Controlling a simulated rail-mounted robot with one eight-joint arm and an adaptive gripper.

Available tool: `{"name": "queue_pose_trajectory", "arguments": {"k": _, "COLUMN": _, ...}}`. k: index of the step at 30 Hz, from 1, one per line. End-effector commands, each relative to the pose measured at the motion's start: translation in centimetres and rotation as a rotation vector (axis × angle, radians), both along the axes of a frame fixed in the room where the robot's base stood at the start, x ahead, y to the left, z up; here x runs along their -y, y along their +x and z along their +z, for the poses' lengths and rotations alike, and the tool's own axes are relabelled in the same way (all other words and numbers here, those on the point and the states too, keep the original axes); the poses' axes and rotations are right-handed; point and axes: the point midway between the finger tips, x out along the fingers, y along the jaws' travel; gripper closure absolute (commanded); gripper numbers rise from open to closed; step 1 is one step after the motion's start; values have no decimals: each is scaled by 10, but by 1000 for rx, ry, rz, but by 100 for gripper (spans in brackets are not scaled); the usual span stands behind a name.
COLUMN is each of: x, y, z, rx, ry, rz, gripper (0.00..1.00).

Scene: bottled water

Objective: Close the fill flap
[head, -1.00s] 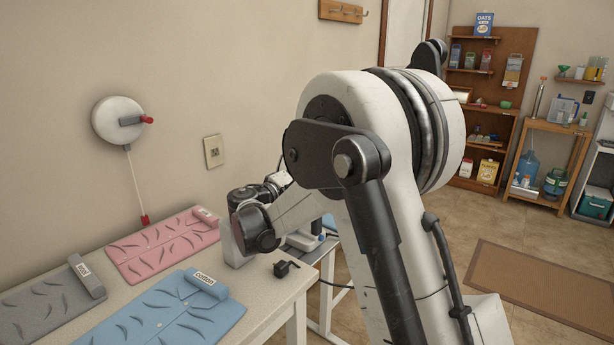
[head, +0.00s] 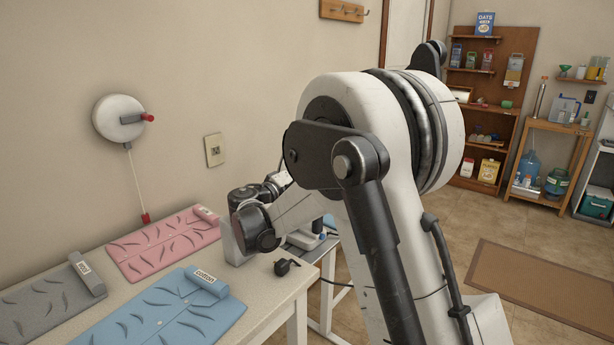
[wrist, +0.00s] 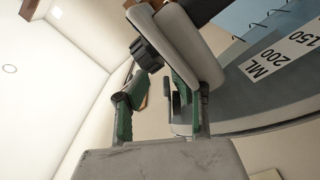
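In the wrist view, my gripper (wrist: 160,78) has green and dark fingers close to a pale, blocky part (wrist: 190,40). I cannot tell whether this part is the fill flap or whether the fingers touch it. Beside it on the right is a grey-blue body with a white scale label (wrist: 284,48) reading ML, 200 and 150. The finger gap is partly hidden, so I cannot tell how far it is open. In the head view my arm hides the gripper, and only a small part of a blue and white appliance (head: 318,228) shows behind the arm.
On the white table (head: 262,300) lie a pink mat (head: 165,245), a grey mat (head: 45,305) and a blue mat (head: 160,318). A black plug (head: 286,267) with a cord lies near the table's right edge. A round white reel (head: 118,119) hangs on the wall. Shelves stand at the back right.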

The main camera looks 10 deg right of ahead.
Motion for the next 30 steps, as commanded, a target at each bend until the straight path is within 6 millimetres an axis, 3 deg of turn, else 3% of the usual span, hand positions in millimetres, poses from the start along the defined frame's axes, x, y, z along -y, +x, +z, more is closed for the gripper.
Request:
{"name": "queue_pose_trajectory", "arguments": {"k": 11, "x": -7, "y": -4, "z": 0, "rx": 0, "ry": 0, "rz": 2, "gripper": 75}}
{"name": "queue_pose_trajectory", "arguments": {"k": 24, "x": -70, "y": -52, "z": 0, "rx": 0, "ry": 0, "rz": 4, "gripper": 75}}
{"name": "queue_pose_trajectory", "arguments": {"k": 30, "x": -90, "y": -68, "z": 0, "rx": 0, "ry": 0, "rz": 2, "gripper": 75}}
